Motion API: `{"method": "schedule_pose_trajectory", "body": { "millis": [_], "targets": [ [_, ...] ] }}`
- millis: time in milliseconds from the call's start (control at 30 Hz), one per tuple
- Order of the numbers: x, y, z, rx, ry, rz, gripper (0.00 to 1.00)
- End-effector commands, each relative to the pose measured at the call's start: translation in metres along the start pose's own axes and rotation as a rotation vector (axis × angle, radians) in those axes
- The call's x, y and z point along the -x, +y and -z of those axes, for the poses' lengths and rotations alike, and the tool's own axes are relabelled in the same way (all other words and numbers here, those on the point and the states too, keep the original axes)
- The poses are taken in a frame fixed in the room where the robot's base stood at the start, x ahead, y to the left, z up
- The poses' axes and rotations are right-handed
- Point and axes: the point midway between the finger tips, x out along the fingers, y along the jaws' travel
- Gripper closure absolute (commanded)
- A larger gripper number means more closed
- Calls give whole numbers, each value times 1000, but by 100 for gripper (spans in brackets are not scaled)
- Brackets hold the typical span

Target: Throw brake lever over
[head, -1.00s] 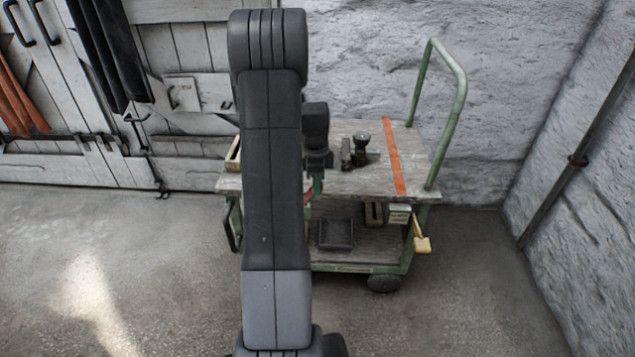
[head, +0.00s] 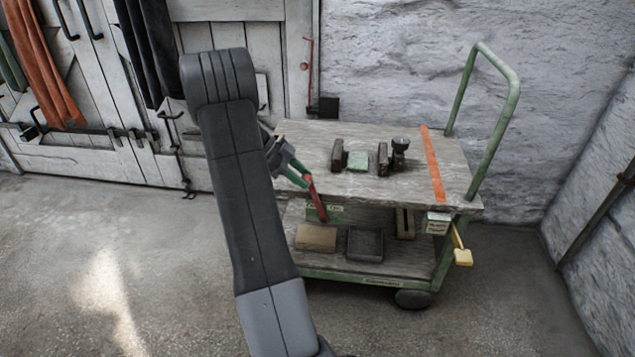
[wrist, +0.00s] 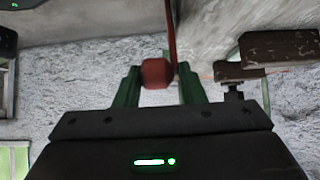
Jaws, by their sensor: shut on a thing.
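A red lever (head: 315,197) stands at the front of the green-framed cart (head: 370,280). It slants from low on the right to its top end on the upper left. My gripper (head: 297,172), at the cart's front edge left of centre, is shut on the lever's top end. In the wrist view the green fingers (wrist: 157,88) stand either side of a red knob (wrist: 157,73), with the thin red rod behind it. A green label plate (head: 333,213) sits by the lever's lower end. A yellow lever (head: 461,250) hangs at the cart's right end, untouched.
The wooden top (head: 310,145) carries brown blocks (head: 338,155), a green block (head: 357,161) and an orange stripe (head: 433,165). The lower shelf holds a tan box (head: 316,237) and a dark box (head: 365,243). A green push handle (head: 497,135) rises right. Floor in front is clear.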

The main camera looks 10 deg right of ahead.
Motion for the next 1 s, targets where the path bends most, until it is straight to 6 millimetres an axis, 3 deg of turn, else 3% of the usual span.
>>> {"method": "schedule_pose_trajectory", "body": {
  "millis": [33, 300, 967, 1000],
  "targets": [
    [-3, 5, -14, 11, 34, -14, 100],
    [7, 5, -36, 11, 176, -18, 100],
    [12, 5, -45, 12, 242, -17, 100],
    [12, 5, -45, 13, 242, -17, 62]
  ]
}}
